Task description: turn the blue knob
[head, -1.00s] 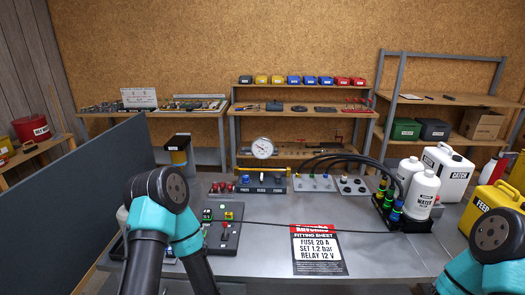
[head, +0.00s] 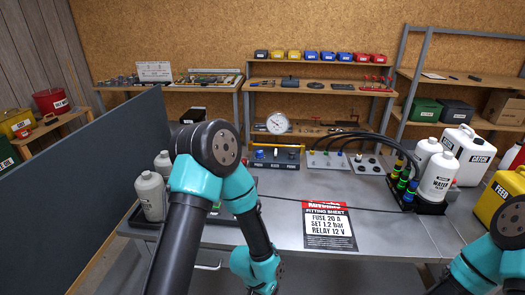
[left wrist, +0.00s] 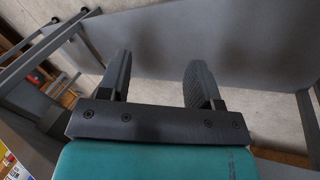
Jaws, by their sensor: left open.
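The blue knob (head: 259,154) is at the left end of a dark control panel (head: 275,165), towards the back of the grey workbench. It is small, and its angle cannot be made out. My left arm stands in front of the bench's left part, well short of the panel. My left gripper (left wrist: 156,72) shows in the left wrist view, open and empty, with grey floor beyond its fingers. The knob is not in the left wrist view. Only links of my right arm show at the lower right of the head view; its gripper is out of frame.
A round gauge (head: 278,123) stands behind the panel. A paper fitting sheet (head: 329,226) lies mid-bench. Hoses and a white water bottle (head: 438,177) stand at the right. A grey bottle (head: 151,196) is left of my arm, beside a dark partition (head: 100,170).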

